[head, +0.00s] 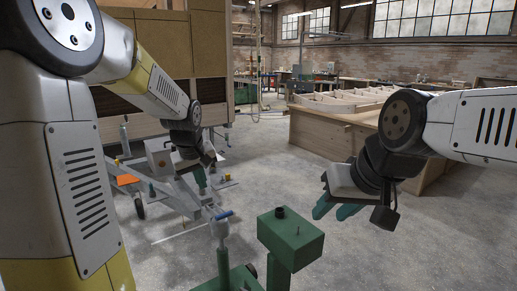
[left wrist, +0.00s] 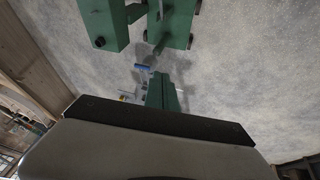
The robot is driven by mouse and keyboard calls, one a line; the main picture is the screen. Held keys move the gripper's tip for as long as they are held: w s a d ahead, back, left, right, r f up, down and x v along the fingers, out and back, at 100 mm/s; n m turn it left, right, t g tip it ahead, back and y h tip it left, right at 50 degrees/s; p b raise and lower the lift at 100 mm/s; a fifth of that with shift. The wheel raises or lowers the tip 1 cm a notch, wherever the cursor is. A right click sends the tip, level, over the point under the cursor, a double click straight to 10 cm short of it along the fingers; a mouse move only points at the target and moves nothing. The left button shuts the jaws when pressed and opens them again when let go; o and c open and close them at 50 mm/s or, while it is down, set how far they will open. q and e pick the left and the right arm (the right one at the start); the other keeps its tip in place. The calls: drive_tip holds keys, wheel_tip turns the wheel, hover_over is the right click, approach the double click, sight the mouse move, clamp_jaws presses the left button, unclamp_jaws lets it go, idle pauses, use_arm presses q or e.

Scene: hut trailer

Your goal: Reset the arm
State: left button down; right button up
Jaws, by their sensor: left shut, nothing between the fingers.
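My left arm comes in from the left in the head view, bent downward at its elbow. My left gripper (head: 203,178) hangs over the trailer's drawbar area, its green fingers pointing down. In the left wrist view its green fingers (left wrist: 162,92) are together with nothing between them. My right arm comes in from the right in the head view. My right gripper (head: 334,207) is held above the floor in front of the wooden workbench, with green fingertips pointing down and left. No object shows in it, but its finger gap is unclear.
A green post with a box top (head: 290,237) stands close in front, beside a blue-handled jack (head: 222,215). The grey trailer frame (head: 175,196) lies at left, before the wooden hut (head: 165,42). A long workbench (head: 325,133) stands behind my right gripper. Concrete floor (head: 265,170) between is clear.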

use_arm(q)
drive_tip(key=s+d+r+m+h, duration=0.1)
drive_tip(key=s+r+m, duration=0.2)
drive_tip(key=s, duration=0.9)
drive_tip(key=s+d+r+m+t+h, duration=0.1)
drive_tip(key=s+r+m, duration=0.2)
drive_tip(key=s, duration=0.9)
drive_tip(key=shift+d+r, duration=0.35)
